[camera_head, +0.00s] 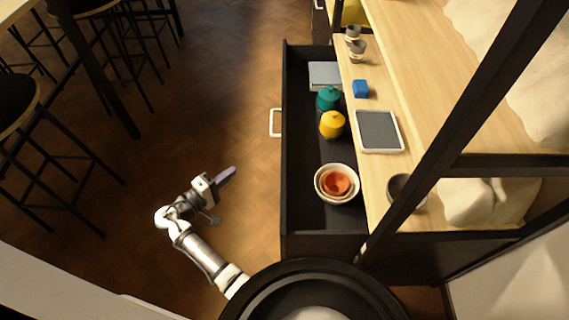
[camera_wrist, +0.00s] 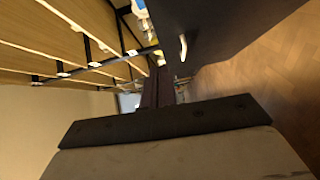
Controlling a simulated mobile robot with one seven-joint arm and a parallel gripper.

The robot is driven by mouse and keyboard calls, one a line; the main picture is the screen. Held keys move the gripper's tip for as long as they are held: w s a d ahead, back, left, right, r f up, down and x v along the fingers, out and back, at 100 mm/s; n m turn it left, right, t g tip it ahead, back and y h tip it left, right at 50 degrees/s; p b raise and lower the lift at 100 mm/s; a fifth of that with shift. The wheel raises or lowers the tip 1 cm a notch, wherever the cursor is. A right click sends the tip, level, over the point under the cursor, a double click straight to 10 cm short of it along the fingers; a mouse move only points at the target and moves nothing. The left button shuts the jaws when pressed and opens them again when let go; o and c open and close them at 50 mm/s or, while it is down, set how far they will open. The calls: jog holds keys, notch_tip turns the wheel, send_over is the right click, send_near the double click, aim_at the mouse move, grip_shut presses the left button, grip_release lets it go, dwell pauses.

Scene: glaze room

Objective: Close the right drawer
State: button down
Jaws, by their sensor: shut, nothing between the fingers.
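The open drawer (camera_head: 299,215) is black and stands pulled out to the left from under the wooden counter. Its front faces left and carries a white handle (camera_head: 275,122). In the wrist view the dark drawer front (camera_wrist: 235,30) is at the upper right, with the handle (camera_wrist: 183,47) on it. My gripper (camera_head: 229,173) is shut and empty, left of the drawer front and nearer the bottom of the picture than the handle. It is apart from the front in the head view. Its fingers (camera_wrist: 158,88) also show in the wrist view.
The drawer holds a grey box (camera_head: 324,75), a teal jar (camera_head: 328,99), a yellow jar (camera_head: 332,125) and nested bowls (camera_head: 336,184). On the counter (camera_head: 408,88) are a blue cube (camera_head: 361,89) and a tablet-like tray (camera_head: 378,131). Stools (camera_head: 20,110) stand left; floor between is clear.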

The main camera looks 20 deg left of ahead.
jog(key=w+d+h+p, duration=0.1)
jog(key=w+d+p, duration=0.1)
jog(key=w+d, duration=0.7)
jog(key=shift+w+d+f, duration=0.15)
jog(key=shift+d+f, duration=0.25)
jog(key=shift+d, duration=0.2)
jog(key=shift+d, duration=0.1)
jog(key=w+d, duration=0.2)
jog(key=d, duration=0.5)
jog(key=w+d, duration=0.2)
jog(key=d, duration=0.5)
jog(key=w+d+b, duration=0.1)
jog(key=w+d, duration=0.1)
jog(key=d, duration=0.5)
jog(key=shift+w+d+f, duration=0.1)
jog(key=shift+d, duration=0.2)
jog(key=shift+w+d, duration=0.2)
jog(key=shift+d, duration=0.45)
